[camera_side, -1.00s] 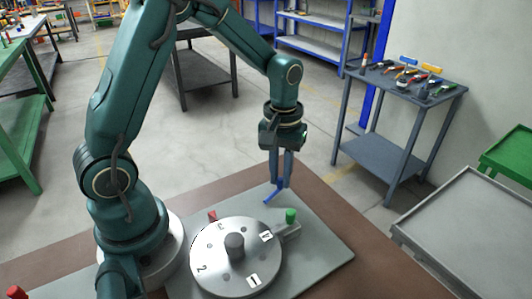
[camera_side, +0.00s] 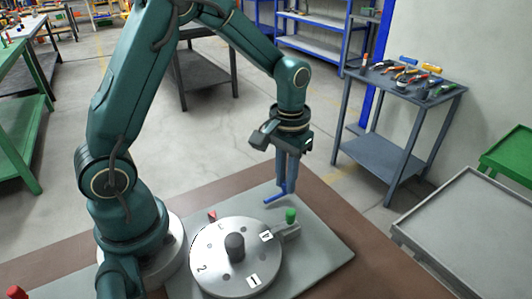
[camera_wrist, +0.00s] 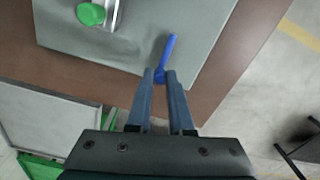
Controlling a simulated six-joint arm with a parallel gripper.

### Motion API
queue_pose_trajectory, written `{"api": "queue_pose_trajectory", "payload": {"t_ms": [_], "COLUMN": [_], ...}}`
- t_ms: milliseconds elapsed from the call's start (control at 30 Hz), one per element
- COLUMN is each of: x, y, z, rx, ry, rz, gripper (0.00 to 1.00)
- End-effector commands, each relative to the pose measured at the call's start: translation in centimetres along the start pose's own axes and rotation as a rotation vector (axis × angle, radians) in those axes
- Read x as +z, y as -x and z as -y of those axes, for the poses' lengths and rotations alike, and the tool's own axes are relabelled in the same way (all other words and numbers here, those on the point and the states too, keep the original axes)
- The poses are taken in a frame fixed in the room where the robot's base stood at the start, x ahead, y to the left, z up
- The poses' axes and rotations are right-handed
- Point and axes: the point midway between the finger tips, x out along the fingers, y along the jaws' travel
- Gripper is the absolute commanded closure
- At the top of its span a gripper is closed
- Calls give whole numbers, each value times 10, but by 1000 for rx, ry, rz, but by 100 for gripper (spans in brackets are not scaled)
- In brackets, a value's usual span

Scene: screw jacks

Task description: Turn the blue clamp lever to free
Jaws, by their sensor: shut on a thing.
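The blue clamp lever (camera_side: 273,198) is at the far edge of the grey base plate (camera_side: 325,248). In the wrist view the blue lever (camera_wrist: 168,50) runs up and slightly right from between my fingertips. My gripper (camera_side: 286,189) points down and is shut on the lever near one end; the fingers (camera_wrist: 160,78) stand on either side of it in the wrist view. The fingers hide part of that end and whatever the lever is mounted on.
A round numbered dial (camera_side: 215,262) with a dark centre knob (camera_side: 235,246) is left of the lever. A green-topped knob (camera_side: 291,215) on a grey block stands close in front of my gripper. A small red piece (camera_side: 212,216) is at the dial's far edge.

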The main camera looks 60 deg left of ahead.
Motion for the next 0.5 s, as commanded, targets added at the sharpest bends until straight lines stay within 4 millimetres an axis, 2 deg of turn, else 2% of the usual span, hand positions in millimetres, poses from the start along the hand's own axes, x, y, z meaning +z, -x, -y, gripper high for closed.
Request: {"api": "queue_pose_trajectory", "payload": {"t_ms": [100, 133, 200, 500], "x": [0, 0, 0, 0], "y": [1, 1, 1, 1], "z": [-2, -2, -2, -1], "rx": [4, 4, 4, 2], "ry": [1, 1, 1, 2], "rz": [-1, -1, -1, -1], "gripper": [100, 73, 51, 51]}}
